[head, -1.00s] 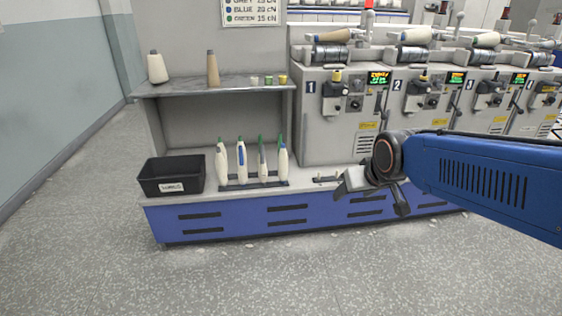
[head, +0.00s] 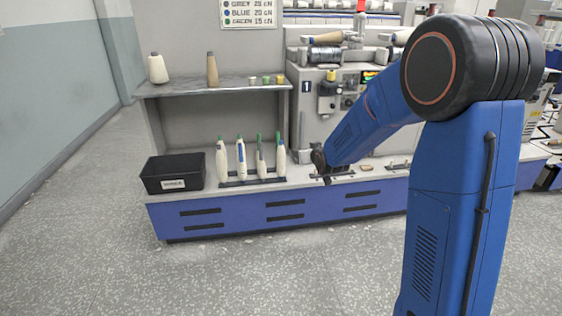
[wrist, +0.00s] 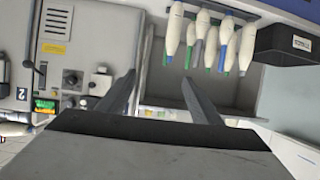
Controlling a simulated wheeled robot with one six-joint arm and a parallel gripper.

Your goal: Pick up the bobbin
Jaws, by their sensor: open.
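Several slim white bobbins with green or blue tips stand upright in a row in the head view, among them the leftmost bobbin (head: 221,161) and the rightmost bobbin (head: 280,158). They stand in a dark tray (head: 235,184) on the lower shelf. Bobbins also show at the top of the wrist view, such as the leftmost bobbin there (wrist: 174,32). The frames do not mark one as the task's bobbin. My gripper (wrist: 160,88) is open with nothing between its fingers. It is to the right of the bobbin row in the head view, its fingers unclear there.
A black bin (head: 172,175) stands left of the tray. Above is a grey shelf (head: 228,84) with two cones and small yellow and green pieces. Winding machines (head: 320,118) stand right of the bobbins. The floor in front is clear.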

